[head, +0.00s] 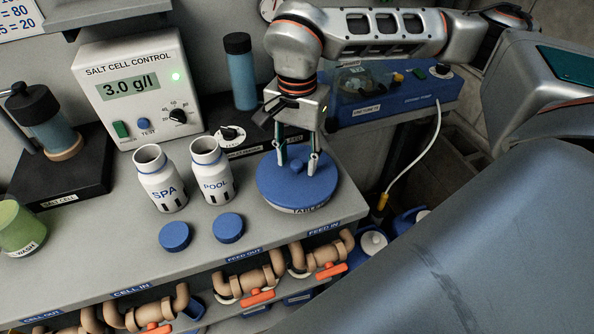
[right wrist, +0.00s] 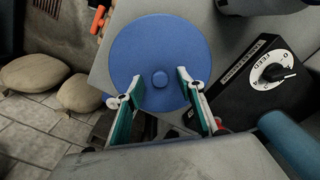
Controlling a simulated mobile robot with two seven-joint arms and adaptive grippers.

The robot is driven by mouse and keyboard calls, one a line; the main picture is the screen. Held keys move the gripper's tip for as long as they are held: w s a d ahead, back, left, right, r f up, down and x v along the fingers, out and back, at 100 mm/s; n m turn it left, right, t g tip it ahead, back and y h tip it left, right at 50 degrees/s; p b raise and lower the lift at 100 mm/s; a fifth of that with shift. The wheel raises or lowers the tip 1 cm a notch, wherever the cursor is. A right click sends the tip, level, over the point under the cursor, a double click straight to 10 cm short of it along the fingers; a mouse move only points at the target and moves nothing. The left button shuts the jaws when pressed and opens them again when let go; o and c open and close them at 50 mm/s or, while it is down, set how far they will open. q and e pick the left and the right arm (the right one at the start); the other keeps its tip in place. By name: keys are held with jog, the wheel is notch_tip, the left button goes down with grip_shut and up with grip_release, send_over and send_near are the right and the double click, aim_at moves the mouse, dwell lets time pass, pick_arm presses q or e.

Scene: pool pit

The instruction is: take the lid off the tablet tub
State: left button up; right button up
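The tablet tub (head: 300,211) stands near the right end of the bench, its label partly readable. My left gripper is not in view.
White SPA (head: 160,182) and POOL (head: 212,175) bottles stand left of the tub, with two blue caps (head: 175,236) (head: 228,228) in front. A dosing dial box (right wrist: 250,88) sits close behind the tub. Pipes with orange valves (head: 257,297) run below the bench edge.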

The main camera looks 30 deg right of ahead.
jog(key=shift+f, duration=0.15)
grip_shut()
